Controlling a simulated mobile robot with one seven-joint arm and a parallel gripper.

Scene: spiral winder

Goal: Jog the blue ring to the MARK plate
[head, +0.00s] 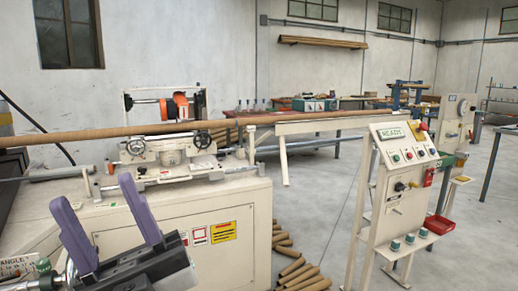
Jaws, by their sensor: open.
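My gripper (99,190) is at the lower left, its two purple fingers spread apart with nothing between them. It is in front of the cream winder (235,215). A long brown tube (235,128) runs across the winder and out to the right onto a cream support beam (325,125). I cannot make out a blue ring on the tube or a plate reading MARK. A cream control stand (403,155) is at the right, well apart from my gripper. Its display (391,133) reads READY, with several coloured buttons and a dark knob (400,186) below.
Several cut brown tubes (300,275) lie on the floor between winder and stand. A red tray (440,225) and green-topped buttons (409,239) are low on the stand. A partly cut-off ANGLE scale (18,266) is at the lower left.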

